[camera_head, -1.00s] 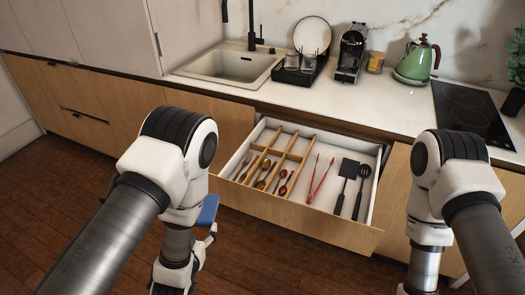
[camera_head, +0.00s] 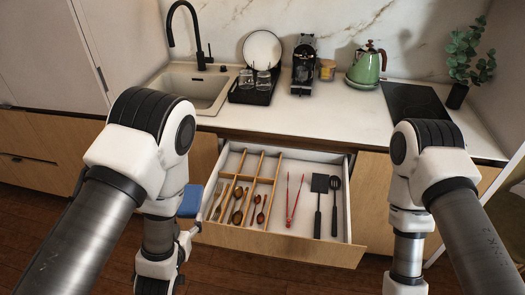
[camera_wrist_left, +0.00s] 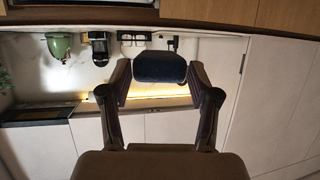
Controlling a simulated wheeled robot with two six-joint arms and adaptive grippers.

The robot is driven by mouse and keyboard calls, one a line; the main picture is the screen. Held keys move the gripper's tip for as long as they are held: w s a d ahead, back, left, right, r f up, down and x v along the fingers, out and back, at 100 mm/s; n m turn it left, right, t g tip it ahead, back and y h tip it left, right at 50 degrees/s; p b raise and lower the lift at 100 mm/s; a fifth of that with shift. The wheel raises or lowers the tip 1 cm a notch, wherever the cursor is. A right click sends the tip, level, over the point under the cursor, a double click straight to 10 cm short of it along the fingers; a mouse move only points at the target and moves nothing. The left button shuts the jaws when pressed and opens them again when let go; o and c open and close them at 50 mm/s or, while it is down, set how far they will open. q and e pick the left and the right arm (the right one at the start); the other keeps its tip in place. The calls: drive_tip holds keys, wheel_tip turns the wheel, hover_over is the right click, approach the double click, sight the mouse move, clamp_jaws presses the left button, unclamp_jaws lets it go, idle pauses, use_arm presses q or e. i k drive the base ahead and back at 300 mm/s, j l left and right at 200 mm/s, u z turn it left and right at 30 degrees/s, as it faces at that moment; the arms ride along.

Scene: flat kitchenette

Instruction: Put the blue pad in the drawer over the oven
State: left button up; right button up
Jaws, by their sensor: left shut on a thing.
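The blue pad (camera_head: 190,201) shows in the head view beside my left arm, left of the open drawer. My left gripper (camera_wrist_left: 160,78) is shut on the pad, which looks dark blue between its two fingers in the left wrist view (camera_wrist_left: 160,66). In the head view my left arm hides most of the gripper. The drawer (camera_head: 278,238) is pulled out below the counter and holds wooden-handled spoons and forks in a divider, red tongs, a black spatula and a slotted spoon. My right arm is right of the drawer; its gripper is out of the frame.
The counter (camera_head: 300,119) carries a dish rack (camera_head: 254,93), a coffee machine (camera_head: 304,64), a jar (camera_head: 327,69), a green kettle (camera_head: 366,66) and a black cooktop (camera_head: 416,102). A sink (camera_head: 195,88) is at the left. A plant (camera_head: 470,70) stands at the right.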

sight(249, 166)
drive_tip(key=i+j+z, duration=0.25)
drive_tip(key=j+z, duration=0.2)
drive_tip(key=j, duration=0.4)
drive_tip(key=j+z, duration=0.45)
drive_tip(key=j, duration=0.45)
drive_tip(key=j+z, duration=0.45)
drive_tip(key=j, duration=0.5)
drive_tip(key=j+z, duration=0.25)
drive_tip(key=j, duration=0.25)
drive_tip(key=j+z, duration=0.25)
drive_tip(key=j, duration=0.25)
drive_tip(key=j+z, duration=0.25)
drive_tip(key=j, duration=0.2)
drive_tip(key=k+j+z, duration=0.25)
drive_tip(key=j, duration=0.25)
drive_tip(key=j+z, duration=0.25)
drive_tip(key=j, duration=0.2)
drive_tip(key=i+l+z, duration=0.1)
drive_tip(key=i, duration=0.3)
